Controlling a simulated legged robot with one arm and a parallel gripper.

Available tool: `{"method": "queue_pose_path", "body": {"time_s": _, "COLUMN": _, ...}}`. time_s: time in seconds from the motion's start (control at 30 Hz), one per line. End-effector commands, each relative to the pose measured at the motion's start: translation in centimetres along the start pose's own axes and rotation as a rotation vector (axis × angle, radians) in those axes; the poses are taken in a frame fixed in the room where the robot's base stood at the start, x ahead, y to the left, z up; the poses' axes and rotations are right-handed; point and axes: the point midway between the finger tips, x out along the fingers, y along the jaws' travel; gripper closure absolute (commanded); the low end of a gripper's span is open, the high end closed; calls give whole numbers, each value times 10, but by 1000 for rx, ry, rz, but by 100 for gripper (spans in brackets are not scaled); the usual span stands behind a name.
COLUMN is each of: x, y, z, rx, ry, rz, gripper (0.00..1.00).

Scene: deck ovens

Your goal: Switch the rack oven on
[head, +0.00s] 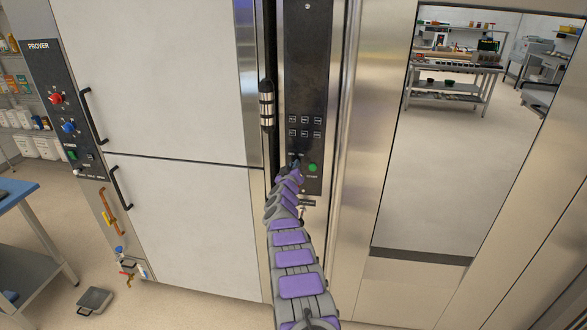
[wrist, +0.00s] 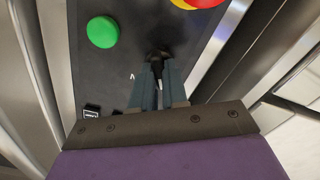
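The rack oven's black control panel (head: 306,60) stands upright in the middle of the head view, in a steel frame. It has rows of small keys and a green button (head: 313,167), which shows larger in the wrist view (wrist: 102,32). A black switch knob (wrist: 159,52) sits on the panel to the right of the green button. My gripper (wrist: 158,74) is at this knob, its two narrow blue-grey fingers close together on either side of it. In the head view my gripper (head: 295,164) partly covers the lower panel. The knob's exact setting is hidden by the fingers.
A red and yellow control (wrist: 197,3) is at the top of the wrist view. The prover (head: 160,90), with its own knobs, stands left of the panel. A black and steel handle (head: 266,104) sticks out nearby. The oven's glass door (head: 440,170) is at right.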

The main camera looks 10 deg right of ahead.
Motion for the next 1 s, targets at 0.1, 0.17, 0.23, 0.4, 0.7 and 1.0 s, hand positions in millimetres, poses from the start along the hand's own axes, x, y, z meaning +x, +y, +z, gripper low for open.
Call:
{"method": "queue_pose_path", "body": {"time_s": 0.1, "x": 0, "y": -2, "z": 0, "rx": -1, "ry": 0, "rz": -3, "gripper": 100}}
{"method": "queue_pose_path", "body": {"time_s": 0.17, "x": 0, "y": -2, "z": 0, "rx": -1, "ry": 0, "rz": -3, "gripper": 100}}
{"method": "queue_pose_path", "body": {"time_s": 0.23, "x": -1, "y": -3, "z": 0, "rx": -1, "ry": 0, "rz": -4, "gripper": 100}}
{"method": "queue_pose_path", "body": {"time_s": 0.4, "x": -1, "y": -3, "z": 0, "rx": 1, "ry": 0, "rz": -4, "gripper": 100}}
{"method": "queue_pose_path", "body": {"time_s": 0.7, "x": 0, "y": -2, "z": 1, "rx": 86, "ry": -2, "rz": -4, "gripper": 100}}
{"method": "queue_pose_path", "body": {"time_s": 1.0, "x": -1, "y": -2, "z": 0, "rx": 324, "ry": -3, "rz": -7, "gripper": 100}}
